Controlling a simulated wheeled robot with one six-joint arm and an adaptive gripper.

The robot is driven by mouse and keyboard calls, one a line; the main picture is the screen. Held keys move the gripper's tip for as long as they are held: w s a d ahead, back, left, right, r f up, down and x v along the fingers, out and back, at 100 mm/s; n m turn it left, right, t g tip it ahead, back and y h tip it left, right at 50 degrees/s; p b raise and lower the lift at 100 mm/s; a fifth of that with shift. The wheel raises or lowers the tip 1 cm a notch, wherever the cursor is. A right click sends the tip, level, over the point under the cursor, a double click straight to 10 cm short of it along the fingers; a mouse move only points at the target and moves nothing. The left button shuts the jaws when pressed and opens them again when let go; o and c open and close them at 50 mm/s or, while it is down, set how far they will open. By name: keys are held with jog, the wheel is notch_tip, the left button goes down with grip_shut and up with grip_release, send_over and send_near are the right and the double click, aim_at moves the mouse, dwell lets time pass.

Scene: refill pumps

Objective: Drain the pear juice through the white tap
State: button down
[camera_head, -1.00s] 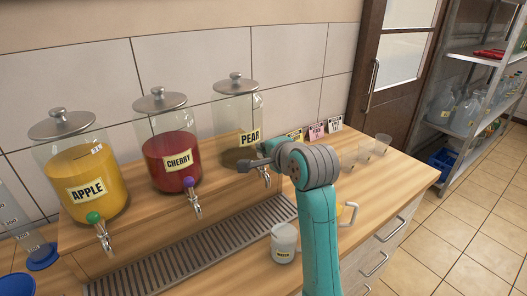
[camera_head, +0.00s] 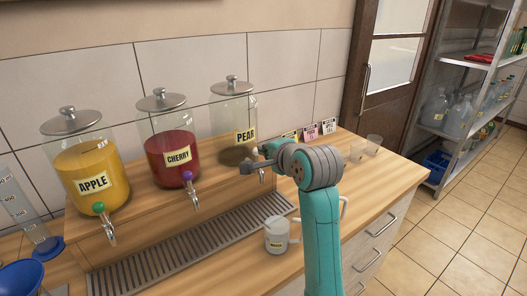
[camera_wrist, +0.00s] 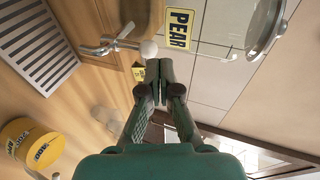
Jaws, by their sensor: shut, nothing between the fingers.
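The pear dispenser (camera_head: 236,108) is a glass jar with a metal lid and a yellow PEAR label (camera_head: 246,136); a little brownish liquid shows at its bottom. In the wrist view its label (camera_wrist: 180,28) is at the top, with the metal tap (camera_wrist: 98,49) and its round white knob (camera_wrist: 148,48) to the left. In the head view this tap is mostly hidden by my gripper (camera_head: 255,166). My gripper is shut and empty; its tips (camera_wrist: 164,72) are close beside the white knob. I cannot tell whether they touch it.
The apple jar (camera_head: 88,165) with green knob and cherry jar (camera_head: 170,140) with purple knob stand left. A clear labelled jug (camera_head: 277,236) stands by the drip tray (camera_head: 185,255). A yellow-filled container (camera_wrist: 38,143) shows in the wrist view. Small cups (camera_head: 373,143) stand at right.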

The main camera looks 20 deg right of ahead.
jog(key=s+d+r, duration=0.1)
jog(key=s, duration=0.7)
jog(key=shift+s+d, duration=0.25)
jog(key=shift+s, duration=0.15)
